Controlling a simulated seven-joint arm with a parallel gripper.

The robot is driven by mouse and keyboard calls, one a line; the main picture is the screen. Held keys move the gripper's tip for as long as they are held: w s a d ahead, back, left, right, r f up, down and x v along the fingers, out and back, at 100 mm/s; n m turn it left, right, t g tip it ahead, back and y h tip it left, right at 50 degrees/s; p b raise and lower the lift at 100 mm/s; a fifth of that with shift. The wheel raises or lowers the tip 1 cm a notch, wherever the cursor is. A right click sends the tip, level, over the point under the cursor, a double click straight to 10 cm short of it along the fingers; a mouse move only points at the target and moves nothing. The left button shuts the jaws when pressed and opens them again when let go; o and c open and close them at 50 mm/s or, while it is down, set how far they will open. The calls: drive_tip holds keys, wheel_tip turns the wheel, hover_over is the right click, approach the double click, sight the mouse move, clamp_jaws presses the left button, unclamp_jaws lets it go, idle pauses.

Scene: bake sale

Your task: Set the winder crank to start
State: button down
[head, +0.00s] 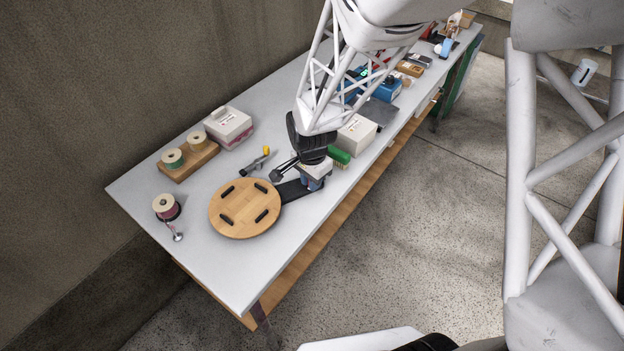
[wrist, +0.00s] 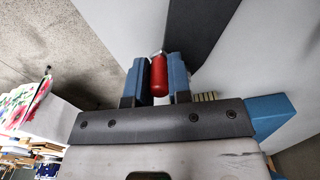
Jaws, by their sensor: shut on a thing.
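The winder has a round wooden disc (head: 238,222) with several black pegs, lying flat on the table. A black arm (head: 291,190) runs from its right edge to under my gripper. My gripper (head: 313,184) is low over the end of this arm, near the table's front edge. In the wrist view, the blue fingers of my gripper (wrist: 162,80) are shut on a red upright handle (wrist: 159,76), which appears to be the crank handle. The handle's lower end and any start mark are hidden or too small to tell.
On the grey table (head: 215,268), a green brush (head: 340,155) and a white box (head: 357,135) stand close behind my gripper. A grey tool with a yellow end (head: 257,161) lies behind the disc. Ribbon spools (head: 173,158) and a reel (head: 165,206) are left. The front left is clear.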

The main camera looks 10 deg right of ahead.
drive_tip(key=c, duration=1.1)
unclamp_jaws()
drive_tip(key=shift+o, duration=0.2)
drive_tip(key=shift+r, duration=0.1)
drive_tip(key=shift+r, duration=3.85)
